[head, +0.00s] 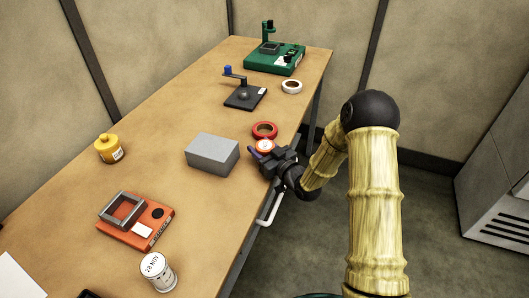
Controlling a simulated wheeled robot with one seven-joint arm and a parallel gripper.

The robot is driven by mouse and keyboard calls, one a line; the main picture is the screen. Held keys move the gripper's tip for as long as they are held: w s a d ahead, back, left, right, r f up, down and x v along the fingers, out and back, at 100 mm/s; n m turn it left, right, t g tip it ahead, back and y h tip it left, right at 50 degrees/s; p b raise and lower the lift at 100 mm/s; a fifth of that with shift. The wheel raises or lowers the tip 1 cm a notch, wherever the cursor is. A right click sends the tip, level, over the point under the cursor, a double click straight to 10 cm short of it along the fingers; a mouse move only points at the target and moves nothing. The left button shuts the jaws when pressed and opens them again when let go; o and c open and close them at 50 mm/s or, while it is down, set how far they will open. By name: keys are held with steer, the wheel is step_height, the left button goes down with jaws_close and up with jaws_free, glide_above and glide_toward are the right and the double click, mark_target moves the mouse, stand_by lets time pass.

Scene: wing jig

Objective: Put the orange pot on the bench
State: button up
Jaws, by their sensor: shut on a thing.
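The orange pot (265,146) is small and round, with a pale top, near the right edge of the wooden bench (165,165). My gripper (264,153) is shut on it at the bench's edge, with the dark fingers around the pot. The gripper body hides the pot's lower part. I cannot tell whether the pot touches the bench top or is held just above it.
A red tape ring (265,130) lies just behind the pot. A grey block (212,154) stands to the left.

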mark_target(262, 142)
steer(key=shift+r, duration=0.15)
step_height(262, 142, up, 10)
steer(key=shift+f, duration=0.1)
stand_by(0.4)
steer(key=shift+w, duration=0.2)
steer(key=shift+s+a+f, duration=0.1)
steer(key=shift+a, duration=0.05)
steer(key=shift+s, duration=0.1)
steer(key=s+d+f+m+t+h+p, duration=0.2)
steer(key=s+d+f+m+h+p, duration=0.2)
steer(key=d+f, duration=0.3)
steer(key=s+d+f+m+t+h+p, duration=0.2)
steer(key=s+d+f+m+h+p, duration=0.2)
steer(key=d+f+h+p, duration=0.3)
steer(key=s+d+f, duration=0.1)
steer(key=d, duration=0.3)
steer(key=shift+h, duration=0.3)
steer(key=shift+d+f, duration=0.1)
steer(key=shift+f, duration=0.05)
